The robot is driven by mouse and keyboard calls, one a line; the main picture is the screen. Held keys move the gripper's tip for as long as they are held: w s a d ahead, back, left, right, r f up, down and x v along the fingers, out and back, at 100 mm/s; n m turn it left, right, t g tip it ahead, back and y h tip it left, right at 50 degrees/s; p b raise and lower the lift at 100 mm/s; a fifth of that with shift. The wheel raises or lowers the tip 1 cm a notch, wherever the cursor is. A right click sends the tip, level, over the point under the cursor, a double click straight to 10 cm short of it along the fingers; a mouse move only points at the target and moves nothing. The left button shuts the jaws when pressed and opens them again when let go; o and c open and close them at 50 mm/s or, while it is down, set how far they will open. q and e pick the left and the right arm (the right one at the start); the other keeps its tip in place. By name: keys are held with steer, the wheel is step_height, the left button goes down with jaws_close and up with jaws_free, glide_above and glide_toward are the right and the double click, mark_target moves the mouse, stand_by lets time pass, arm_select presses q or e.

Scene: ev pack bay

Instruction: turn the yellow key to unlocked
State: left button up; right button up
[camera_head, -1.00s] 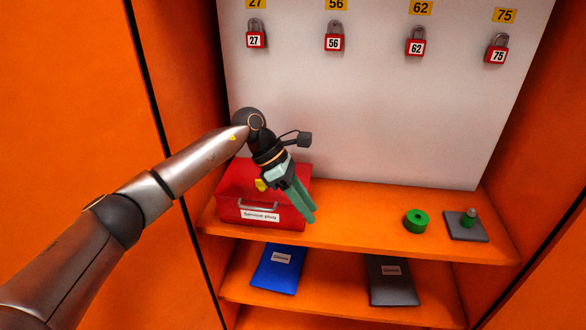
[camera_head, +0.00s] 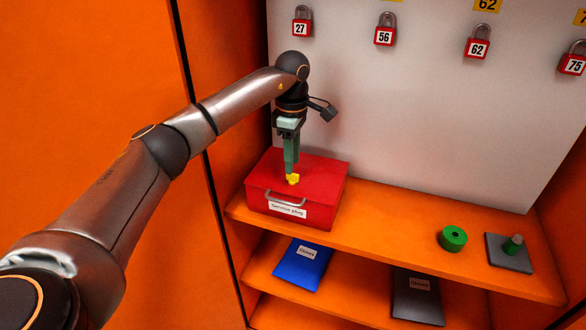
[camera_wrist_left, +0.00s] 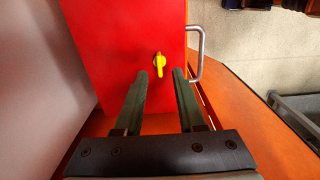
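The yellow key (camera_head: 293,178) sits on top of the red box (camera_head: 325,175), which has a metal handle and a "Service plug" label on its front. In the left wrist view the key (camera_wrist_left: 159,64) stands near the box edge on the handle side. My left gripper (camera_head: 291,172) points down at the key from above. In the left wrist view its fingers (camera_wrist_left: 163,72) are apart, and the key shows just beyond and between the tips. I cannot tell if the fingers touch it. My right gripper is not in view.
The box stands on an orange shelf (camera_head: 390,225). Red padlocks, such as number 56 (camera_head: 385,30), hang on the white back wall.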

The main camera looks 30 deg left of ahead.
arm_select(q)
steer(key=shift+f, duration=1.85)
jaws_close()
